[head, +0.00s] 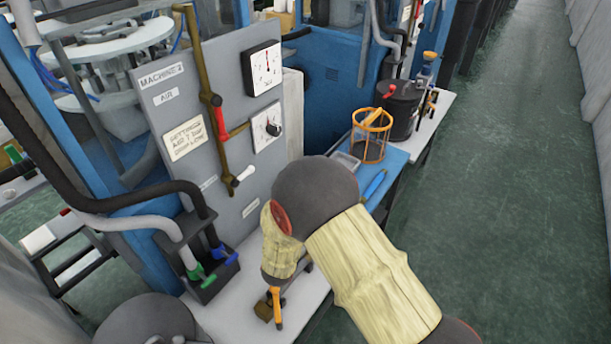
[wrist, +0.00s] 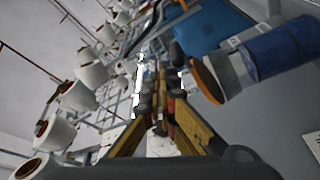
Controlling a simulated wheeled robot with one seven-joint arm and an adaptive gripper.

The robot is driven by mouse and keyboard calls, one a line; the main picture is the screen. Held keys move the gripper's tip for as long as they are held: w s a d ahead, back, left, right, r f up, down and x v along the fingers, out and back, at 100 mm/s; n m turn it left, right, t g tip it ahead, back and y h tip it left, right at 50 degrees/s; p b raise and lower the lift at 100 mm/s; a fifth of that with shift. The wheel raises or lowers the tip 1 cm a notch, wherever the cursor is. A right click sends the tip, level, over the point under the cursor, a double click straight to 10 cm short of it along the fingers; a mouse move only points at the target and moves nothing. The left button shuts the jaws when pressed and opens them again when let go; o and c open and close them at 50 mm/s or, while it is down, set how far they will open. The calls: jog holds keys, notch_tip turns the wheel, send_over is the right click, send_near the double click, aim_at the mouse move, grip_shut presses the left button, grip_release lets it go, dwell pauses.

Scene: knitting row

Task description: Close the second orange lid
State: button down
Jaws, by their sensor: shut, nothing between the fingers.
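An orange round disc (wrist: 207,82), which looks like a lid, is in the wrist view on the end of a grey cylinder, just right of my gripper's fingers. I cannot tell whether it is open or closed, or whether it is the second one. No orange lid shows clearly in the head view, where my arm covers part of the bench. My gripper (wrist: 160,97) is shut and empty, with yellow-orange fingers and dark tips. In the head view my gripper (head: 276,308) is partly hidden under my arm, low over the light bench top.
A grey machine panel (head: 222,75) with gauges and a brass lever stands left. A black holder (head: 205,278) with hoses is close left of my gripper. An orange wire cage (head: 371,135) and a dark pot (head: 400,105) stand behind. The green aisle floor (head: 510,180) is clear.

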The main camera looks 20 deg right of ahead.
jog(key=shift+s+d+f, duration=0.15)
jog(key=shift+s+f, duration=0.05)
jog(key=shift+f, duration=0.55)
jog(key=shift+s+d+f, duration=0.1)
jog(key=shift+s+f, duration=0.1)
jog(key=shift+f, duration=0.65)
